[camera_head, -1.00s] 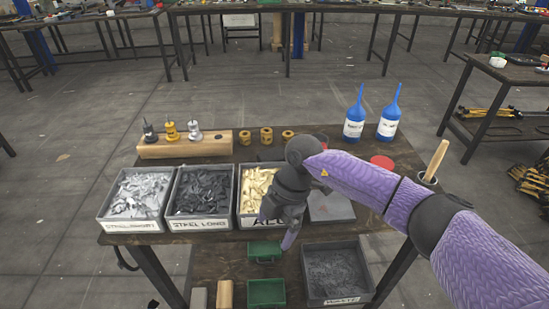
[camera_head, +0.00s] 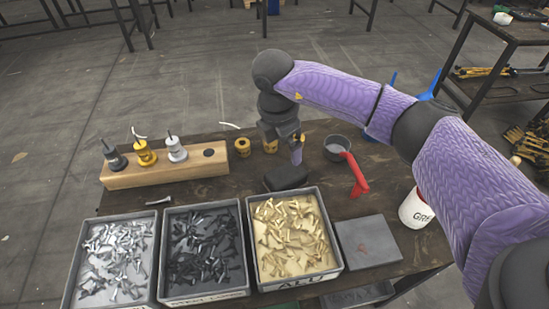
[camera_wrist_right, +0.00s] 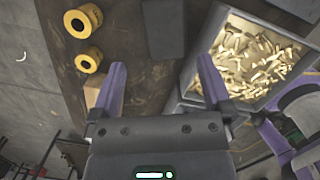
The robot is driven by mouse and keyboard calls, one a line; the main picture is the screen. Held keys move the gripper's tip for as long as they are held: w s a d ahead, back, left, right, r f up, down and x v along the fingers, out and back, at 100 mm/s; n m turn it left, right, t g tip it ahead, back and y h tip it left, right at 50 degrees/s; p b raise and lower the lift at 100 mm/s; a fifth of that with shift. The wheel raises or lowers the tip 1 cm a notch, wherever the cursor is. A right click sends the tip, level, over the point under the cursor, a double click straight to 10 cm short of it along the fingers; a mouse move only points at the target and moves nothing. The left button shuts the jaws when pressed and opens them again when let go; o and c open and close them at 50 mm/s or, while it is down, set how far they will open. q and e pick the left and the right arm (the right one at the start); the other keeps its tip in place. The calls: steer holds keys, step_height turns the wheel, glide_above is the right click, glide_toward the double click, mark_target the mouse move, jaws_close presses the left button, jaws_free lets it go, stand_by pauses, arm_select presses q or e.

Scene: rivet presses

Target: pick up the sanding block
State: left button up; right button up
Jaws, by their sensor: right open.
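A dark, rounded block (camera_head: 286,177), which looks like the sanding block, lies on the table behind the bin of gold rivets. It also shows as a dark shape (camera_wrist_right: 163,28) at the top of the right wrist view. My right gripper (camera_head: 296,156) points down just behind and above the block, apart from it. In the right wrist view its two purple fingers (camera_wrist_right: 160,74) are spread and empty, with bare table between them and the block beyond the tips. My left gripper is not in view.
Bins of silver (camera_head: 113,262), black (camera_head: 203,248) and gold rivets (camera_head: 294,237) line the front. A grey plate (camera_head: 368,240) lies right of them. A wooden holder (camera_head: 166,170), yellow rolls (camera_head: 243,147), a grey cup (camera_head: 337,147) and a red-handled tool (camera_head: 355,176) stand around.

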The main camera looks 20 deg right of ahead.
mark_target(286, 173)
steer(key=f+b, duration=0.1)
steer(key=f, duration=0.2)
steer(key=f+b, duration=0.1)
steer(key=f, duration=0.2)
steer(key=f+b, duration=0.1)
steer(key=f, duration=0.2)
steer(key=shift+s+d+f+b, duration=0.15)
steer(key=shift+s+d+b, duration=0.05)
steer(key=shift+s+b, duration=0.15)
steer(key=shift+f, duration=0.3)
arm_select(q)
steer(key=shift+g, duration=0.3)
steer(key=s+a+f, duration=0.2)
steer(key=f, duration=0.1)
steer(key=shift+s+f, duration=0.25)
arm_select(e)
steer(key=shift+r, duration=0.15)
steer(key=shift+f, duration=0.25)
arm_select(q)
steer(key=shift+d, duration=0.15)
